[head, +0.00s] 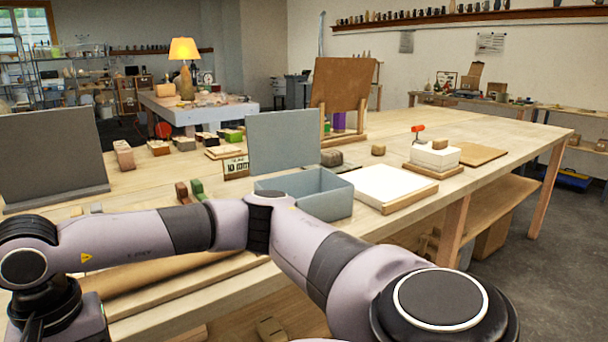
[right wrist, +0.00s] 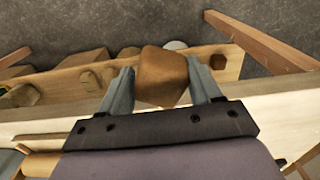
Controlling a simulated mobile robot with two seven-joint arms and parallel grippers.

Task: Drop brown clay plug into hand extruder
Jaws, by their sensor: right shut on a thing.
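In the right wrist view, my right gripper (right wrist: 162,84) is shut on a brown, block-shaped clay plug (right wrist: 163,68), with one grey finger on each side. The plug is held above the wooden workbench edge, with the floor behind. In the head view, my right arm reaches from the bottom right across to the left; its gripper and the plug are not visible there. I cannot pick out the hand extruder for certain. A red-handled item (head: 417,129) stands at a white block (head: 435,156) on the right part of the bench. My left gripper is not in view.
The workbench (head: 500,128) holds a blue-grey bin (head: 333,204), a white slab (head: 385,184), a grey upright panel (head: 283,138) and a brown board on an easel (head: 341,84). Another dark panel (head: 50,152) stands at left. Small brown blocks (head: 378,149) lie around. The far right bench surface is clear.

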